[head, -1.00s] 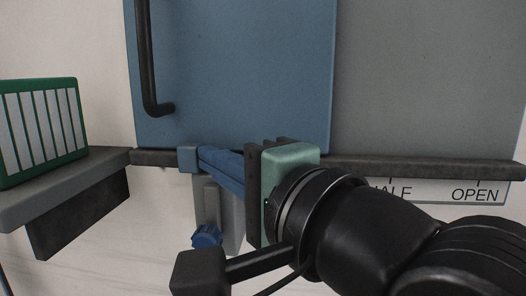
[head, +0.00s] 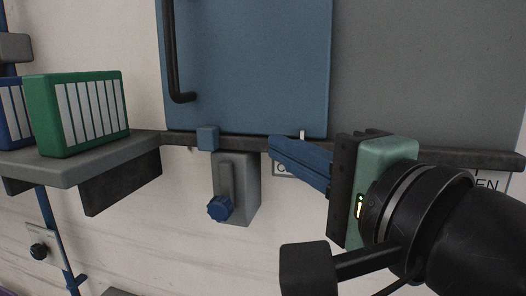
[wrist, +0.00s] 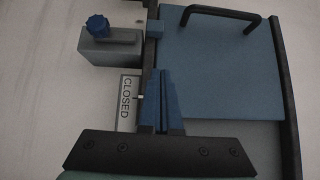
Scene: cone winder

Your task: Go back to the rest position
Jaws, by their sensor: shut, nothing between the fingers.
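My gripper (head: 272,148) has blue fingers on a dark and green body, and the fingers are shut together with nothing between them. In the head view it is in front of the lower edge of a blue sliding panel (head: 250,65) with a black handle (head: 175,60). In the wrist view the fingers (wrist: 161,75) point up toward the blue panel (wrist: 218,70) and lie beside the CLOSED label (wrist: 127,98). I cannot tell whether the fingertips touch the rail. No rest position is marked in view.
A grey box with a blue knob (head: 219,208) is mounted below the dark rail (head: 455,158); a small blue block (head: 208,138) sits at the rail. At left, a grey shelf (head: 60,170) bears a green slatted box (head: 80,112) and a blue one (head: 10,112).

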